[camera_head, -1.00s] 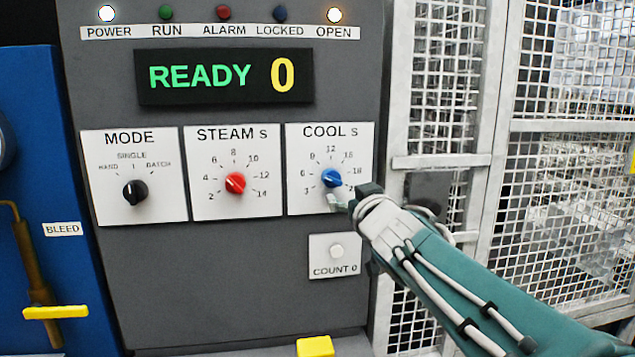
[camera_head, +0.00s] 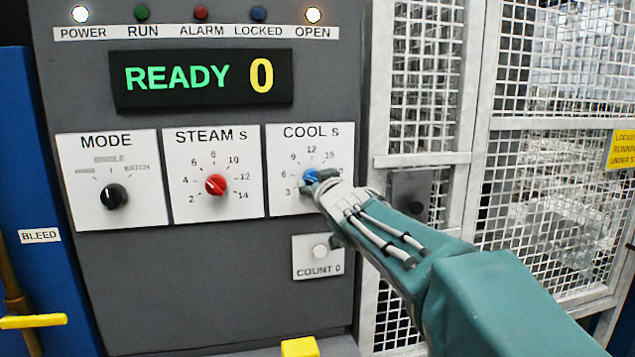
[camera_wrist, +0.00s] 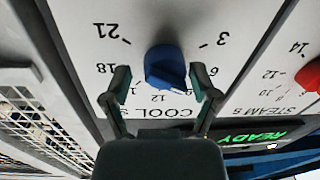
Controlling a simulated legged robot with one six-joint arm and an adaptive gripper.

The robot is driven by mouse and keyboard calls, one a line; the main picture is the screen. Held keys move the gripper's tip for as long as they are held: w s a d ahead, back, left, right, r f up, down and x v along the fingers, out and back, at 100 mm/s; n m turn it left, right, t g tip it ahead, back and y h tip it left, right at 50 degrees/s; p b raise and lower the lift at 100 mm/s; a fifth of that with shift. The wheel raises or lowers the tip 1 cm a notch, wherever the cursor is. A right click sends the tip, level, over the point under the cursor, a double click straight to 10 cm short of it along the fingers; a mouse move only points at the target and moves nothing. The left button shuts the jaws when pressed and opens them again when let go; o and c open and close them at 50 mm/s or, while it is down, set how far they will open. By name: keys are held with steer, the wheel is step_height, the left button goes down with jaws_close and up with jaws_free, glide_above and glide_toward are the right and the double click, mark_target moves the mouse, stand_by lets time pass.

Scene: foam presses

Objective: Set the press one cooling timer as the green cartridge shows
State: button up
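The blue COOL s knob (camera_head: 310,176) sits on a white dial plate (camera_head: 285,205) on the grey press panel. My gripper (camera_head: 316,185) is at it and hides its lower right part in the head view. In the wrist view the picture is upside down. The blue knob (camera_wrist: 165,68) stands between the two fingers of my gripper (camera_wrist: 163,80). The fingers are spread, with a gap on each side of the knob. Numbers 3, 6, 12, 18 and 21 show around it. No green cartridge is in view.
The display (camera_head: 202,77) reads READY 0. The POWER and OPEN lamps are lit. The red STEAM s knob (camera_head: 215,184) and black MODE knob (camera_head: 114,196) lie to the left. A COUNT 0 button (camera_head: 320,252) is below. A mesh guard (camera_head: 424,80) stands to the right.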

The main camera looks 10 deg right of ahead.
steer(key=shift+a, duration=0.3)
steer(key=c, duration=0.6)
steer(key=shift+n, duration=1.6)
steer(key=o, duration=1.2)
steer(key=shift+c, duration=0.2)
steer(key=shift+s, duration=0.1)
steer(key=s, duration=1.1)
steer(key=shift+s+d, duration=0.35)
